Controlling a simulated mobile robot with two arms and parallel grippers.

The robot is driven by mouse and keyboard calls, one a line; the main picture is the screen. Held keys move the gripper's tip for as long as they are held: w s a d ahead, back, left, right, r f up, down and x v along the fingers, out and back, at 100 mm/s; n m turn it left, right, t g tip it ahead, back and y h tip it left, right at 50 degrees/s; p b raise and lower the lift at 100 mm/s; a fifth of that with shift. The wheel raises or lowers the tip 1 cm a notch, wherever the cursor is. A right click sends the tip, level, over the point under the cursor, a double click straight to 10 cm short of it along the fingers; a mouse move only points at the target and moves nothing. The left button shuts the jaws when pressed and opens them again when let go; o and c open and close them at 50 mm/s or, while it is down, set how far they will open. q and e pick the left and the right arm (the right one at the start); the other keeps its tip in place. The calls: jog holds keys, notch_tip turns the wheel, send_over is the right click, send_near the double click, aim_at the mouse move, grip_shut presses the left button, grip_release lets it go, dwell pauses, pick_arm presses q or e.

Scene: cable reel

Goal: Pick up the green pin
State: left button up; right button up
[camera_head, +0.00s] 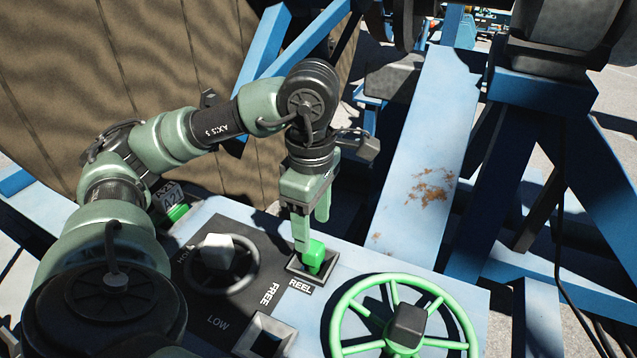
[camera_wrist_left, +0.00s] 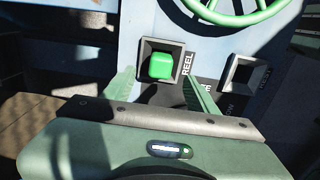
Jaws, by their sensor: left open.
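The green pin (camera_head: 315,256) stands in a square dark socket (camera_head: 303,267) beside the word REEL on the blue panel. In the left wrist view, the pin's green block head (camera_wrist_left: 160,66) sits inside the socket frame (camera_wrist_left: 145,46). My left gripper (camera_head: 312,234) is open and points down just above the pin. In the left wrist view the two green fingers of the left gripper (camera_wrist_left: 163,92) are spread to either side below the pin, with nothing between them. Whether a finger touches the pin cannot be told. My right gripper is out of view.
A green handwheel (camera_head: 352,300) stands right of the pin. A second, empty socket (camera_head: 264,335) lies nearer, by FREE. A dark wheel with a grey knob (camera_head: 219,248) is at the left. A rusty blue beam (camera_head: 432,160) rises behind, beside a large brown reel (camera_head: 60,90).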

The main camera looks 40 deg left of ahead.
aim_at(313, 246)
pick_arm(q)
notch_tip(313, 246, down, 5)
jog(key=shift+r+p, duration=0.2)
jog(key=shift+p, duration=0.7)
jog(key=shift+f, duration=0.35)
grip_shut()
jog(key=shift+r, duration=0.1)
